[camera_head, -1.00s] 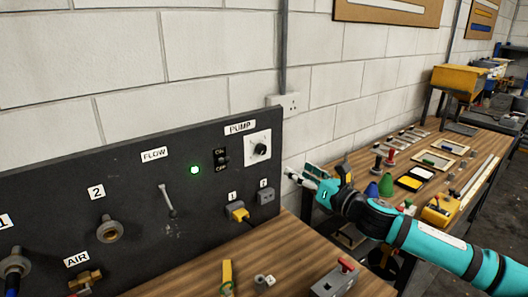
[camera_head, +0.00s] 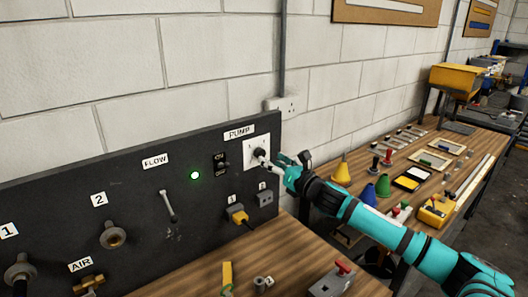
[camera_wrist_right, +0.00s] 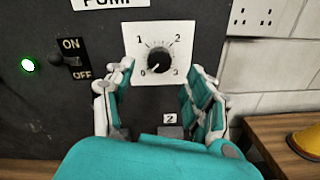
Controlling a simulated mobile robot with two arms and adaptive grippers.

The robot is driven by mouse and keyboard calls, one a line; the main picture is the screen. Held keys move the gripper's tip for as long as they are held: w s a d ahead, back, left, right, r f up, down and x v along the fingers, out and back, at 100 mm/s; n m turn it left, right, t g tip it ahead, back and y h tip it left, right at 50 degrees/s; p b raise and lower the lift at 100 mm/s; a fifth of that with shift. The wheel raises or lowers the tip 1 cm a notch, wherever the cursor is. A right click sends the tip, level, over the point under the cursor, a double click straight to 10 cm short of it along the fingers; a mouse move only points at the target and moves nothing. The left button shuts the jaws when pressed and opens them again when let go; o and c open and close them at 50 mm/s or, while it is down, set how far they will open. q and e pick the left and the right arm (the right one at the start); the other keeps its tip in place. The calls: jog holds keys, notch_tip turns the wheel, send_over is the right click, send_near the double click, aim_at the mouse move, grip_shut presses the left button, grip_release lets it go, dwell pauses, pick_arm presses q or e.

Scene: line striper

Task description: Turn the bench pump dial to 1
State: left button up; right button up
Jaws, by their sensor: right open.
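The pump dial (camera_head: 259,152) is a black knob on a white square plate under the PUMP label. In the right wrist view the dial (camera_wrist_right: 160,59) shows the marks 0, 1, 2 and 3 around it, and its pointer appears to be near 0 at the lower left. My right gripper (camera_head: 270,163) is at the plate from the right. In the wrist view the right gripper (camera_wrist_right: 156,85) is open, with one finger on each side below the dial and nothing between them. Whether a finger touches the knob cannot be told. My left gripper is not in view.
The ON/OFF switch (camera_wrist_right: 72,60) and lit green lamp (camera_head: 194,175) are left of the dial. Sockets with a yellow plug (camera_head: 238,214) are below it. The flow lever (camera_head: 168,205) is further left. A side bench (camera_head: 440,165) with several objects is at the right.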

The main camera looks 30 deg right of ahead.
aim_at(262, 155)
jog(key=w+p, duration=0.1)
jog(key=w, duration=0.2)
jog(key=shift+w+a+r, duration=0.1)
jog(key=shift+w, duration=0.85)
jog(key=shift+c, duration=0.4)
grip_shut()
